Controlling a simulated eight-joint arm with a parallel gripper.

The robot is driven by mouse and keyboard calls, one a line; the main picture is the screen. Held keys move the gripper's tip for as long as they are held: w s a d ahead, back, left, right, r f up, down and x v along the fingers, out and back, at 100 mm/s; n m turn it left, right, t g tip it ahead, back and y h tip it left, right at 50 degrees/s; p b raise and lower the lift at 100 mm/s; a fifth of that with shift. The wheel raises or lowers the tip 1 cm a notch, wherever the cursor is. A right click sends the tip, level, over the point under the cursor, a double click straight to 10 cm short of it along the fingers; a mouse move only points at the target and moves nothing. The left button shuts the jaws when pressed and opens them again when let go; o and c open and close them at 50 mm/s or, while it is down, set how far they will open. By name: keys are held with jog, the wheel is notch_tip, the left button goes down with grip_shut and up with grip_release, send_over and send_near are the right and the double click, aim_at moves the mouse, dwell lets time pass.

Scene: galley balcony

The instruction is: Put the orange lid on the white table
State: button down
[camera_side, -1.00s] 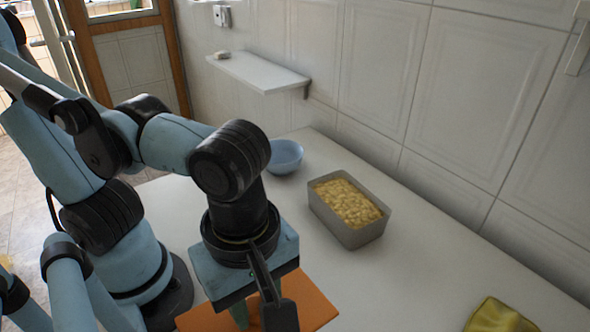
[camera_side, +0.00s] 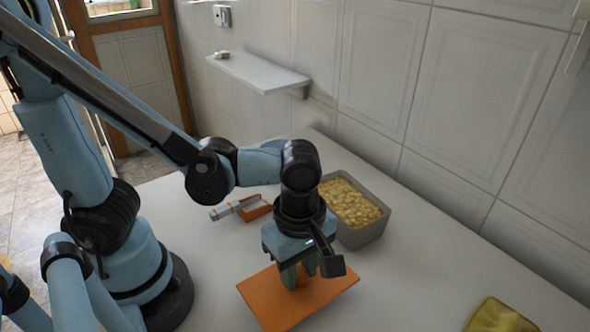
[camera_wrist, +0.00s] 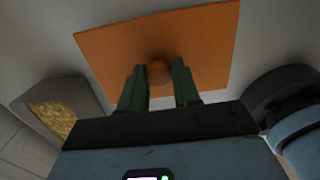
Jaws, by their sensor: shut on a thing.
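The orange lid (camera_side: 278,305) is a flat square plate with a round knob (camera_wrist: 160,73) in its middle. My gripper (camera_side: 296,284) is shut on the knob from above, one green finger on each side, and it also shows in the wrist view (camera_wrist: 160,70). The lid (camera_wrist: 205,45) hangs from the fingers over the white table (camera_side: 415,285), in front of the grey box. I cannot tell how large the gap under it is. The lid looks close to level.
A grey box (camera_side: 365,237) filled with yellow pieces stands behind my gripper. A grey and orange object (camera_side: 240,207) lies to its left, partly hidden. A yellow-green cloth (camera_side: 497,316) lies at lower right. A wall shelf (camera_side: 258,72) is above. The table between lid and cloth is bare.

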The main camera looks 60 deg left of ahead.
aim_at(299, 271)
jog(key=shift+f, duration=1.55)
jog(key=shift+f, duration=0.15)
jog(key=c, duration=0.8)
grip_release()
jog(key=shift+r, duration=6.1)
jog(key=w+a+m+t, duration=0.3)
jog(key=a+m, duration=0.4)
jog(key=m, duration=0.2)
jog(key=w+a+m+t, duration=0.4)
jog(key=a+m, duration=0.3)
jog(key=m, duration=0.2)
jog(key=shift+f, duration=0.15)
